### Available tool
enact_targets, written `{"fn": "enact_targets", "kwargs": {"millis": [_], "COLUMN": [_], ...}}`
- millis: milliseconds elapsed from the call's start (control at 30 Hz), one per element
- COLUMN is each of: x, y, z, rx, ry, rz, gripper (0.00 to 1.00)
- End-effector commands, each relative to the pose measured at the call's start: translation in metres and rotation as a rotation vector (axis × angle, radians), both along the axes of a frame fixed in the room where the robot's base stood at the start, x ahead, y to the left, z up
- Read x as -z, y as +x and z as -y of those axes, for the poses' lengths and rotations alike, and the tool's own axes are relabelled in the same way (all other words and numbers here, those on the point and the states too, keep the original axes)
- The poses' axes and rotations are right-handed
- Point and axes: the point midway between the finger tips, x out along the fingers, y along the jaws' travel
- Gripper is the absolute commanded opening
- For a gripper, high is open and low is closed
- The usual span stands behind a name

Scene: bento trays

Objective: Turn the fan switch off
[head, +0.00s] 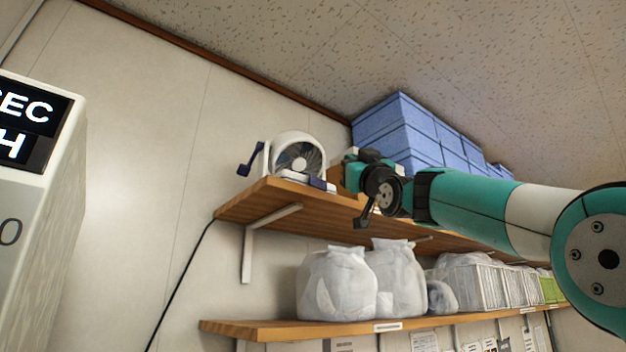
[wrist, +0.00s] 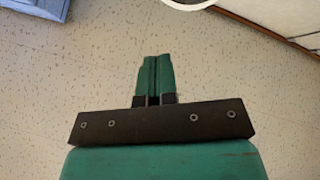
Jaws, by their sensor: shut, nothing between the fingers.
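The small white fan (head: 299,157) stands at the left end of the upper wooden shelf, its dark round grille facing out. A dark blue lever (head: 250,160) sticks out at its left side, angled down to the left. A white and dark blue base part shows at its foot; I cannot tell its switch position. My gripper (head: 350,160) is in the air to the right of the fan, apart from it. In the wrist view my gripper (wrist: 154,62) is shut and empty against the ceiling. A white curved rim (wrist: 190,3), likely the fan's, shows at the top edge.
Stacked blue boxes (head: 405,130) stand on the upper shelf (head: 245,203) behind my arm. White bags (head: 338,285) and several bins sit on the lower shelf (head: 250,329). A white device with a display (head: 45,165) is at the far left. The wall left of the fan is clear.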

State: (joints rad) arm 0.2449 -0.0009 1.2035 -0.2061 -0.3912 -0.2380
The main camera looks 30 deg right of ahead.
Motion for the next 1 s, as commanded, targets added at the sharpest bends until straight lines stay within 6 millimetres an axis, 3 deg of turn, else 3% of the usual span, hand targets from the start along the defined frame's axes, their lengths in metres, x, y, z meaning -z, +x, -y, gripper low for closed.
{"fn": "enact_targets", "kwargs": {"millis": [500, 1000], "x": [-0.002, 0.0], "y": [0.064, 0.075], "z": [-0.023, -0.027], "rx": [-0.002, 0.0], "ry": [-0.001, 0.0], "rz": [-0.003, -0.001], "gripper": [0.0, 0.0]}}
